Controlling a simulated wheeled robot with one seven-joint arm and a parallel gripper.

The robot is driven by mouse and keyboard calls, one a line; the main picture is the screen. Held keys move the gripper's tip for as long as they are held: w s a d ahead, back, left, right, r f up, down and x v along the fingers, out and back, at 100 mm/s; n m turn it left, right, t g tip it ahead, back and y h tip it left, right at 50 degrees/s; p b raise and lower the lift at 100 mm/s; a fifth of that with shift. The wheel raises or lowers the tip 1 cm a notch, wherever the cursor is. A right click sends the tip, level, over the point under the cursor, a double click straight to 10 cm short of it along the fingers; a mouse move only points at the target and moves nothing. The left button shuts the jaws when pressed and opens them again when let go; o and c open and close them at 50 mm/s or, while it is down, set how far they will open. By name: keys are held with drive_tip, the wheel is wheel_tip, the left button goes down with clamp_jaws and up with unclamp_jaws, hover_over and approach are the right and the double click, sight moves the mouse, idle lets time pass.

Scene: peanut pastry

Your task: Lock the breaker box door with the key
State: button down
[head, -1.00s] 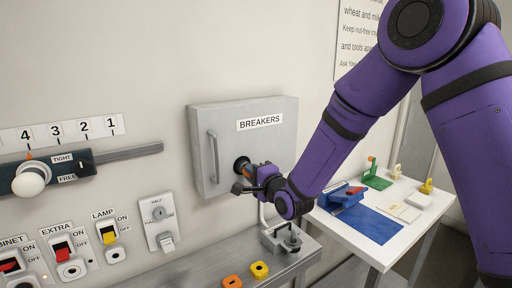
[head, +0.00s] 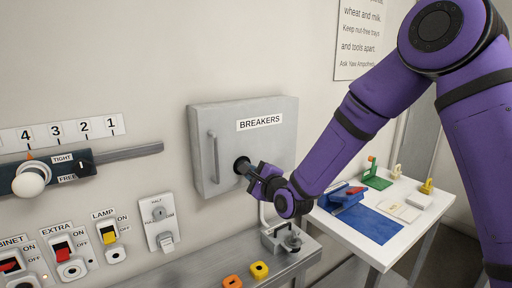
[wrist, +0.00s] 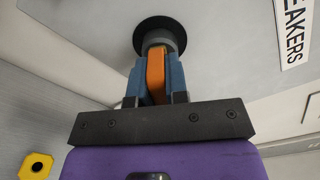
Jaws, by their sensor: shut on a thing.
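The grey breaker box (head: 208,125) is on the wall with its door closed, a handle at its left and a BREAKERS label. A dark round lock (head: 240,163) is low on the door; it also shows in the wrist view (wrist: 160,25). My gripper (head: 254,174) is at the lock. In the wrist view, the blue fingers of my gripper (wrist: 157,84) are shut on the orange key (wrist: 156,70). The key's front end meets the lock and appears to be in it; the tip is hidden.
A metal shelf (head: 200,277) below holds an orange tag (head: 232,282), a yellow tag (head: 259,270) and a grey fixture (head: 281,240). A white table (head: 370,246) with several small items stands at right. Switches and a slider rail (head: 128,153) line the wall at left.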

drive_tip(key=shift+w+r, duration=0.1)
drive_tip(key=shift+r, duration=0.05)
drive_tip(key=m, duration=0.3)
drive_tip(key=shift+m, duration=1.5)
drive_tip(key=c, duration=1.1)
unclamp_jaws()
drive_tip(key=shift+a, duration=0.1)
drive_tip(key=shift+o, duration=0.2)
drive_tip(key=v, duration=0.9)
